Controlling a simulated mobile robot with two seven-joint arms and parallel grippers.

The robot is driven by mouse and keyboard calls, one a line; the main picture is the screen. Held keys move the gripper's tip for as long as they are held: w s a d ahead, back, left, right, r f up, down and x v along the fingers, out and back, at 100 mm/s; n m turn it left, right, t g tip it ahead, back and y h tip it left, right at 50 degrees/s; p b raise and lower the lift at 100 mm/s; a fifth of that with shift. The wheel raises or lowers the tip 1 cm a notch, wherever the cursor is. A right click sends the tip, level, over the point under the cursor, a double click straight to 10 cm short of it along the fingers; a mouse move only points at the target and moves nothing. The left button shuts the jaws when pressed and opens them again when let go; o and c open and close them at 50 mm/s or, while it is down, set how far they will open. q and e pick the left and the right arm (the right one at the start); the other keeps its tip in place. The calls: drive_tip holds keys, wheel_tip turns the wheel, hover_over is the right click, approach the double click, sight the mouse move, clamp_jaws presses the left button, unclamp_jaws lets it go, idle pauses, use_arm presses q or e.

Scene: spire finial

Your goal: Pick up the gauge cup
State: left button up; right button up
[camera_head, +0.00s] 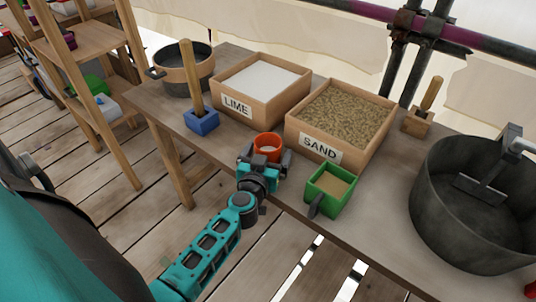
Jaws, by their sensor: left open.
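An orange cup (267,143), which I take to be the gauge cup, stands upright near the front edge of the table, in front of the gap between the lime and sand boxes. My left gripper (262,162) is open, right at the near side of the cup. I cannot tell whether its fingers touch the cup. My right gripper is not in view.
A lime box (232,106) and sand box (318,150) stand behind the cup. A green sand-filled container (322,199) is close on the right, a blue block with an upright stick (202,122) on the left. A dark bucket (440,220) stands far right, a pot (172,75) at back left.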

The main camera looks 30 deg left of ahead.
use_arm(q)
drive_tip(key=shift+w, duration=0.1)
drive_tip(key=c, duration=1)
drive_tip(key=shift+c, duration=0.3)
drive_tip(key=shift+r, duration=0.15)
